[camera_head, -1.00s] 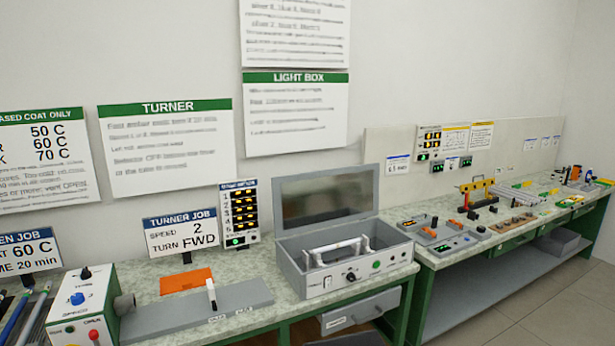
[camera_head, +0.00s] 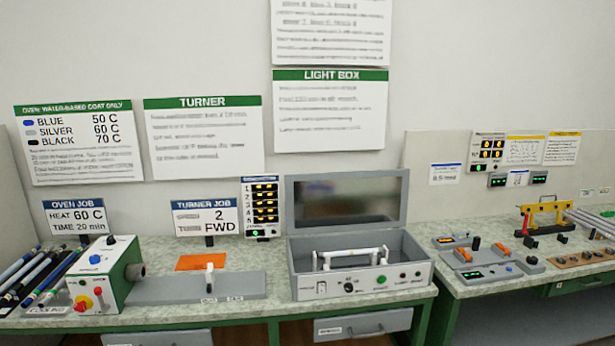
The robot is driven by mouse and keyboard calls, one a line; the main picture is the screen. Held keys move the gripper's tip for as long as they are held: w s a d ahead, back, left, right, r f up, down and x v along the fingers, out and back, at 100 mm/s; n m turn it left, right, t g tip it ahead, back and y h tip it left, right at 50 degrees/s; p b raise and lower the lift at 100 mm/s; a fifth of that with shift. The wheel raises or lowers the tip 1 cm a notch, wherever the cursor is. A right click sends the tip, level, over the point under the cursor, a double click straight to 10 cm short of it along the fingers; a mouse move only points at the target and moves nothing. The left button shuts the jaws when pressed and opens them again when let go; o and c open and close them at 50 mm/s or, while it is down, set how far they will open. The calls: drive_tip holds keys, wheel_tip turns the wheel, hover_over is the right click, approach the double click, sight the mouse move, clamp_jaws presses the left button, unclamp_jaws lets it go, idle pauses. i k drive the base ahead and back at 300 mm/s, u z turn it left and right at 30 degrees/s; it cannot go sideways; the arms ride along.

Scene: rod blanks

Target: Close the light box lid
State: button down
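The light box (camera_head: 362,282) is a grey box on the workbench, right of centre in the head view. Its lid (camera_head: 347,201) stands open, upright at the back edge, with a dark panel in a grey frame. Inside the box a white rod or holder (camera_head: 349,257) rests across white supports. The front panel carries a white switch, a black knob, a green button and small dark buttons. My gripper is not in view.
A turner (camera_head: 108,275) with a long grey base stands left, beside several rods (camera_head: 35,280). A second bench (camera_head: 480,283) at right holds small devices and a yellow fixture (camera_head: 546,212). Bench space before the box is narrow.

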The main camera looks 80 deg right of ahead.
sight(324, 202)
drive_tip(key=z, duration=1.6)
drive_tip(key=i, duration=0.4)
drive_tip(key=u, duration=0.2)
